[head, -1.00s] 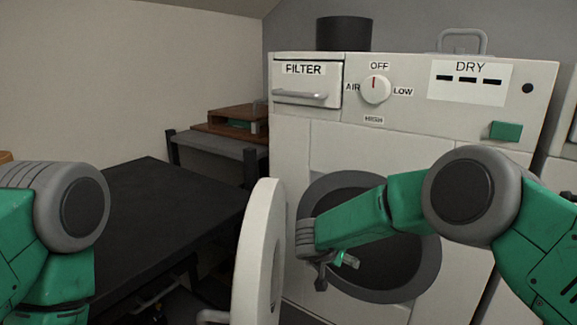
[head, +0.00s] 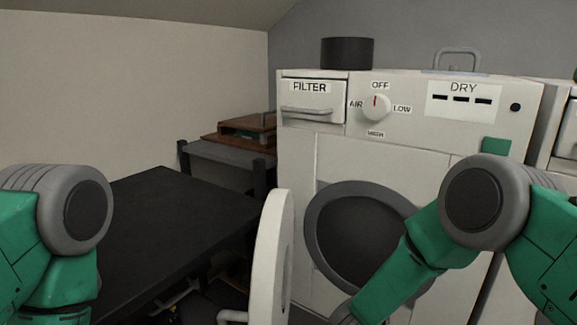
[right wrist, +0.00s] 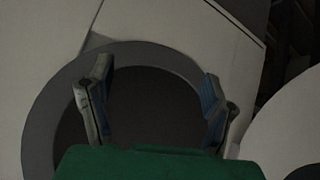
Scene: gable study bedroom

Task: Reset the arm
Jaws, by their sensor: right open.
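My right arm comes in from the right in the head view and reaches down in front of the dryer (head: 315,170); its gripper is below the picture's edge there. In the right wrist view my right gripper (right wrist: 158,95) is open and empty, its two fingers wide apart. The dark round drum opening (head: 355,235) of the dryer lies beyond the fingers, and it also shows in the right wrist view (right wrist: 150,110). The dryer's round white door (head: 270,260) stands swung open to the left. My left arm shows at the left edge, but its gripper is not in view.
A black table (head: 165,215) stands left of the dryer, with a wooden box (head: 240,130) on a stand behind it. The dryer top carries a dark cylinder (head: 348,53). Its front has a filter drawer (head: 310,100), a dial (head: 376,107) and a green button (head: 496,146).

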